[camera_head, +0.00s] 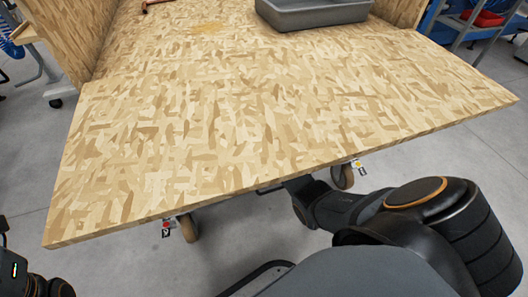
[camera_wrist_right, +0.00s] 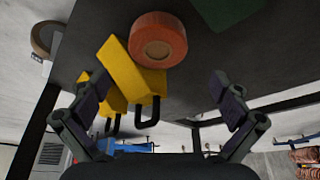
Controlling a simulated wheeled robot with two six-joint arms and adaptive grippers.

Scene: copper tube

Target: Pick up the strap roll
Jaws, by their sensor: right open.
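A round orange-red roll (camera_wrist_right: 158,40), which looks like the strap roll, sits on a dark surface (camera_wrist_right: 200,55) in the right wrist view. My right gripper (camera_wrist_right: 160,90) is open and empty, its two fingers spread to either side below the roll in the picture, apart from it. Yellow blocks with black loops (camera_wrist_right: 130,75), like padlocks, lie beside the roll, between it and the gripper. In the head view my right arm reaches under the board's front edge, and its gripper is hidden. My left gripper is not in view. The roll does not show in the head view.
A wood-chip board (camera_head: 250,120) fills the head view, mostly bare. A grey tray (camera_head: 310,14) stands at its back. Castors (camera_head: 188,228) show under its front edge. A dark green thing (camera_wrist_right: 228,10) lies near the roll in the wrist view.

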